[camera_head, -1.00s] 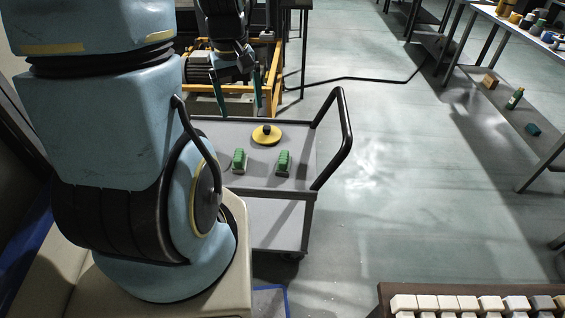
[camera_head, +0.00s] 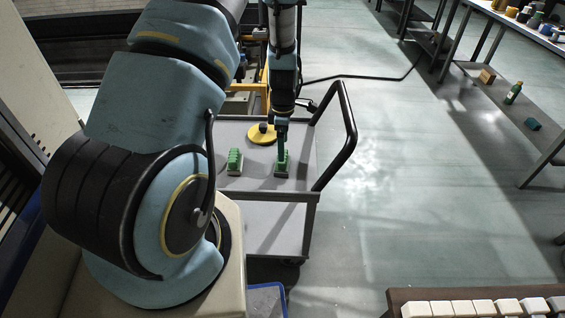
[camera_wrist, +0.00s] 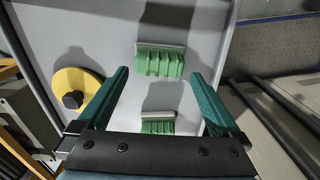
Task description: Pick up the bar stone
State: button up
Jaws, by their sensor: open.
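Two green ribbed blocks on pale grey bases stand on the grey cart top (camera_head: 236,188). Either could be the bar stone; no label shows. My open, empty gripper (camera_head: 281,140) points down over the right block (camera_head: 282,165), partly covering it. The left block (camera_head: 235,162) stands apart. In the wrist view, one block (camera_wrist: 160,62) lies just beyond the gap between my fingertips (camera_wrist: 159,74); the other block (camera_wrist: 158,123) shows lower, partly cut off by my gripper's body. Whether the fingers flank the right block or are still above it is unclear.
A yellow disc with a black knob (camera_head: 262,134) lies behind the blocks, left of my fingers in the wrist view (camera_wrist: 75,92). The cart's black handle (camera_head: 347,130) rises on the right. A rack of pale blocks (camera_head: 450,308) is at front right, with shelving beyond open floor.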

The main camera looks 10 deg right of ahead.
jog(key=shift+f+p, duration=0.85)
jog(key=shift+f, duration=1.9)
jog(key=shift+c, duration=0.2)
jog(key=shift+w, duration=0.1)
jog(key=c, duration=1.2)
